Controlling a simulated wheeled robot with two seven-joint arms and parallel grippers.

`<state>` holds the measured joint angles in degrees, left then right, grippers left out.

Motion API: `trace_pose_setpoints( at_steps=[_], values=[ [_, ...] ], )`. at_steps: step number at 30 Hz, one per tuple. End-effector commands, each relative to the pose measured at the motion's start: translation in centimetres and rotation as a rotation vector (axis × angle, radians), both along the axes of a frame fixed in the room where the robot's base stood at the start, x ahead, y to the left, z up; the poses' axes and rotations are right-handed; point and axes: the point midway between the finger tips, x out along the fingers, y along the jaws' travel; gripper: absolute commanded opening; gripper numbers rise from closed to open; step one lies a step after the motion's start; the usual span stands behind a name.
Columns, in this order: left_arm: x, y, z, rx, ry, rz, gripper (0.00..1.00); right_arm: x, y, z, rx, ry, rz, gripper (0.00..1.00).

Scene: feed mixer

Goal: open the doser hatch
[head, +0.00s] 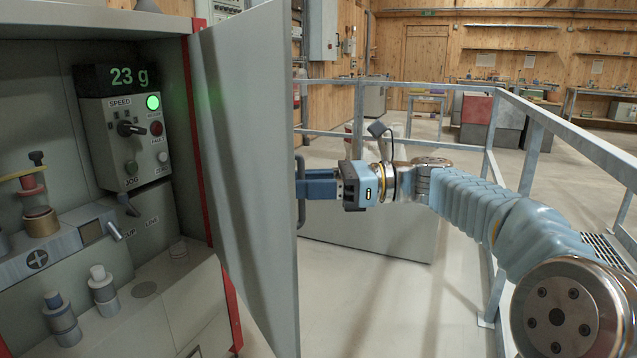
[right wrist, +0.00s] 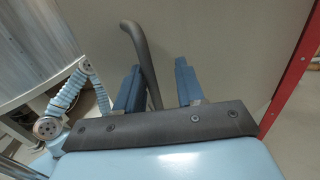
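The grey hatch door (head: 245,150) stands swung well out from the cabinet, its inner face and edge showing in the head view. A dark bar handle (head: 301,190) is on its outer side, partly hidden behind the door edge. My right gripper (head: 318,187) is at this handle. In the right wrist view the curved handle (right wrist: 146,62) passes between the two blue fingers of the right gripper (right wrist: 158,88). It lies close to the left finger, with a clear gap to the right finger, so the gripper is open around it. My left gripper is not in view.
The open cabinet holds a control box (head: 128,140) with a lit green button, a display (head: 122,77) reading 23 g, and several small fittings. A red-edged frame (head: 197,130) borders the opening. A metal railing (head: 545,115) stands behind and right of my right arm.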

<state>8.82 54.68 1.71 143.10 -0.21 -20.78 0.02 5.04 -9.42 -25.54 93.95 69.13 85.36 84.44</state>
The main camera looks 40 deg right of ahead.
Motion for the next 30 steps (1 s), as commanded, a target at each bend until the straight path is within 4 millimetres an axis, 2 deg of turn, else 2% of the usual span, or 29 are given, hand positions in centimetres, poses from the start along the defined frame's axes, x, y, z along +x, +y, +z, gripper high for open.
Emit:
trace_pose_setpoints(
  at_steps=[5,12,18,24,30],
  values=[
    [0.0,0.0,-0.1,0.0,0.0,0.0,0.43,-1.2,-1.9,0.0,0.0,0.0,-0.005,0.38],
    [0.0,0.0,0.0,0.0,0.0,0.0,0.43,-4.6,-6.8,-0.1,-0.002,0.003,-0.006,0.38],
    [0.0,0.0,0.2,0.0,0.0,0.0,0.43,-6.7,-10.0,0.0,-0.001,0.003,-0.005,0.38],
    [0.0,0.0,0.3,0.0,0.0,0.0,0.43,-7.7,-11.2,0.0,0.0,0.001,-0.002,0.38],
    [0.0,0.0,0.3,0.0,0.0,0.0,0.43,-7.8,-11.2,0.0,0.0,0.0,-0.001,0.38]
  ],
)
